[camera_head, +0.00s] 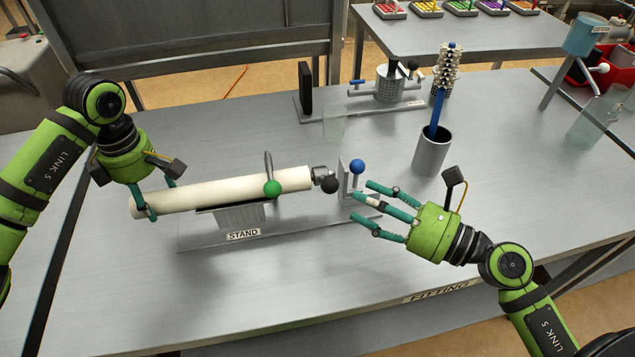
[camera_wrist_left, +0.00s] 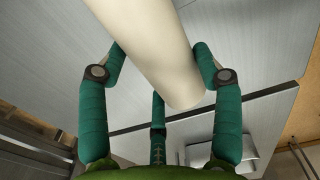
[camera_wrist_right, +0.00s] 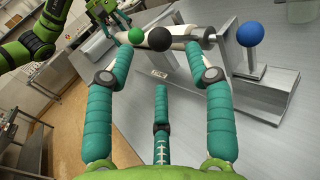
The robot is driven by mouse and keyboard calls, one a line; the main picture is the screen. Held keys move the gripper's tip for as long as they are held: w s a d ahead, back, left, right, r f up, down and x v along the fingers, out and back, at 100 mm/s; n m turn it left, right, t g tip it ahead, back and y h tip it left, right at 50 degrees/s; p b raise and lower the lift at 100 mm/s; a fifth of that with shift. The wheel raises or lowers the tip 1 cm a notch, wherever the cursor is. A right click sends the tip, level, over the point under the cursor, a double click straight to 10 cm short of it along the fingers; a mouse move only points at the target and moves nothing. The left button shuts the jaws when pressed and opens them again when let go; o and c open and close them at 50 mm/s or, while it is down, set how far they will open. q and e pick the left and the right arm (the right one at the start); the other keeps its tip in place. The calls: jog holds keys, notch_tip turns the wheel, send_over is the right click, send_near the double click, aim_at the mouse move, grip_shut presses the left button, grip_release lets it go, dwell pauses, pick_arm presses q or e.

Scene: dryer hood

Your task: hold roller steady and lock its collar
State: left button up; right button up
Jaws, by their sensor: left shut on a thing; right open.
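The cream roller (camera_head: 220,192) lies across the stand (camera_head: 240,215), with a hooked bar and green ball (camera_head: 272,188) near its right part. A grey metal collar (camera_head: 320,174) with a black ball (camera_head: 330,185) is at its right end. A blue ball (camera_head: 357,167) tops an upright bracket beside it. My left gripper (camera_head: 161,200) is shut on the roller's left end; the left wrist view shows fingers on both sides of the roller (camera_wrist_left: 155,50). My right gripper (camera_head: 371,208) is open and empty, just right of the black ball, which also shows in the right wrist view (camera_wrist_right: 160,39).
Behind the stand are a clear cup (camera_head: 334,126) and a grey fixture (camera_head: 388,85). A grey holder (camera_head: 432,152) with a blue-handled brush stands behind my right gripper. The bench's front is clear near the FITTING label (camera_head: 438,291).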

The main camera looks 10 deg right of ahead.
aim_at(331, 186)
jog(key=x, duration=0.7)
jog(key=shift+w+a+f, duration=0.1)
jog(key=shift+w+a, duration=0.05)
jog(key=shift+a, duration=0.1)
grip_shut()
